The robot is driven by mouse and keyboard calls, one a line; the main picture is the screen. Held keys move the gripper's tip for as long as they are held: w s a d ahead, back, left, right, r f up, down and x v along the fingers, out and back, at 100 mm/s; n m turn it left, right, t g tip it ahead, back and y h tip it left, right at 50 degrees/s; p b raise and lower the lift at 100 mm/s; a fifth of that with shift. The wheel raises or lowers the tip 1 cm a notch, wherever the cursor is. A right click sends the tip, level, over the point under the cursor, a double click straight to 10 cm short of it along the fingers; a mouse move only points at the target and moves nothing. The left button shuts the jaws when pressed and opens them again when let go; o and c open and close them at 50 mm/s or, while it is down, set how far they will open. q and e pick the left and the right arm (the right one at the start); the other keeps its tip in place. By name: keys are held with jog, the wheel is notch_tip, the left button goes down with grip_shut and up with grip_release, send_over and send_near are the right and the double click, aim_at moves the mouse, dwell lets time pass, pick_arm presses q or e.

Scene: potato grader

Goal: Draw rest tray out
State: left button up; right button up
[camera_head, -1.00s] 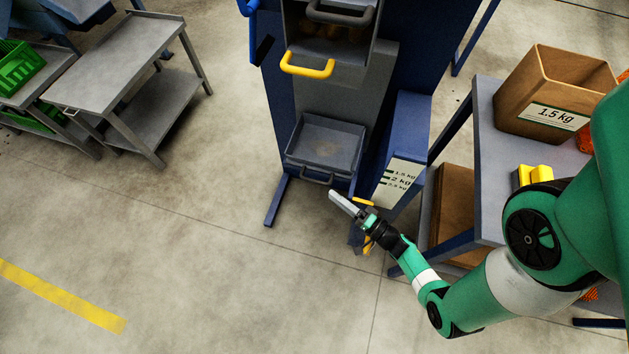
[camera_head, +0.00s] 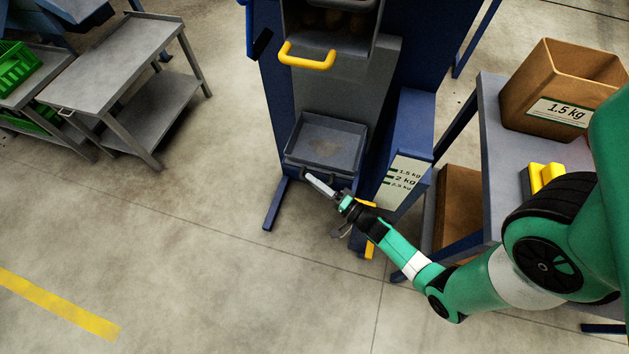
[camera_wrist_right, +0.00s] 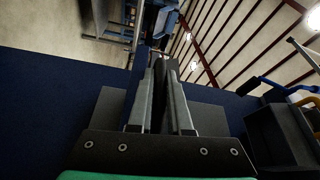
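The rest tray (camera_head: 325,165) is a shallow grey tray at the foot of the blue machine in the head view. Its dark front handle (camera_head: 305,174) is partly covered by my right gripper. My right gripper (camera_head: 312,180) reaches in from the lower right, with its fingertips at the front of the tray by the handle. In the right wrist view, two grey fingers (camera_wrist_right: 161,85) stand a little apart with a dark bar-like shape between them. Whether they press on it cannot be told. My left gripper is not in view.
Above the tray is a yellow handle (camera_head: 307,56). A blue chute with weight labels (camera_head: 402,181) stands right of the tray. A grey table (camera_head: 491,140) with a cardboard box (camera_head: 558,80) is farther right. The floor in front and left is clear; a grey cart (camera_head: 115,60) stands at upper left.

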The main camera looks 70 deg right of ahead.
grip_shut()
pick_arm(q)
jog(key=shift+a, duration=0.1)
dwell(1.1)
